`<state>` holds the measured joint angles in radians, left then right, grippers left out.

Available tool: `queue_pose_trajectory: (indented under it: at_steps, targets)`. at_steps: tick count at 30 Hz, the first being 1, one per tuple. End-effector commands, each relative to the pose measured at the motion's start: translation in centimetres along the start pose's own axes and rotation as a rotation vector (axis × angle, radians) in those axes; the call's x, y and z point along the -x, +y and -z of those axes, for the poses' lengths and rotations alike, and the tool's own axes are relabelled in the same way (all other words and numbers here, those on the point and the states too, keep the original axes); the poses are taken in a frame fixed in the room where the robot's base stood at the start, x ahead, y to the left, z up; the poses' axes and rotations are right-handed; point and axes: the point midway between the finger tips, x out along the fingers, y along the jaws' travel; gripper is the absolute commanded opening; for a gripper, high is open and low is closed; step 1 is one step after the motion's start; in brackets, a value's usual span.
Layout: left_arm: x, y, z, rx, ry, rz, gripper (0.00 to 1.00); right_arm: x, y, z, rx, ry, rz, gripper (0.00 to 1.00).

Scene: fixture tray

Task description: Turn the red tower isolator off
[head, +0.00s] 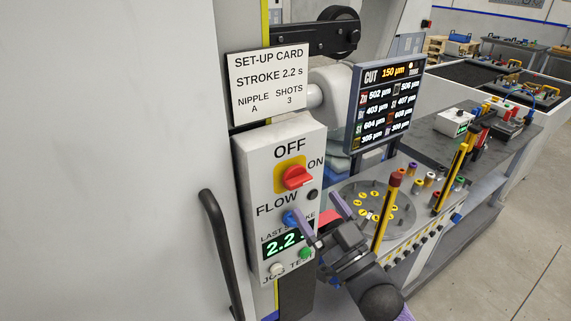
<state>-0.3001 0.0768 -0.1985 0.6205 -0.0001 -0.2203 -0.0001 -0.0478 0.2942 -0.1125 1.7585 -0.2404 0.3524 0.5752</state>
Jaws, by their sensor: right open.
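The red isolator knob (298,177) sits on a yellow plate (284,168) on the front of the white control box (246,180). OFF is printed above it and ON to its right. The knob's grip lies roughly level, pointing towards ON. My right gripper (314,201) is open and empty, its purple fingers pointing up and left, below and right of the knob. Its left finger is close to the blue FLOW knob (289,217) and partly covers the panel; I cannot tell whether they touch. My left gripper is not in view.
Below are a green display (282,245), a green button (305,252) and a white button (277,269). A set-up card (268,85) hangs above. A black handle (220,250) stands left; a monitor (385,105) and yellow post (386,220) stand right.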

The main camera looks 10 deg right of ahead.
Motion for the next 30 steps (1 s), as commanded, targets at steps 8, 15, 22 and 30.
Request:
queue_pose_trajectory:
  at_steps: [8, 15, 22, 30]
  targets:
    - [1.1, 0.1, 0.2, -0.001, 0.002, -0.002, 0.00, -5.6, 0.0, 0.0, 0.000, -0.001, -0.002, 1.00]
    - [1.2, 0.0, 0.1, -0.002, 0.001, 0.000, 0.00, -6.8, 0.0, -0.1, 0.001, -0.005, -0.002, 1.00]
    - [1.2, -0.1, 0.1, -0.003, 0.000, 0.002, 0.00, -6.8, 0.0, -0.2, 0.001, -0.005, -0.002, 0.92]
    - [1.2, -0.2, 0.1, -0.003, 0.000, 0.002, 0.00, -6.8, 0.0, -0.2, 0.001, -0.005, -0.002, 0.34]
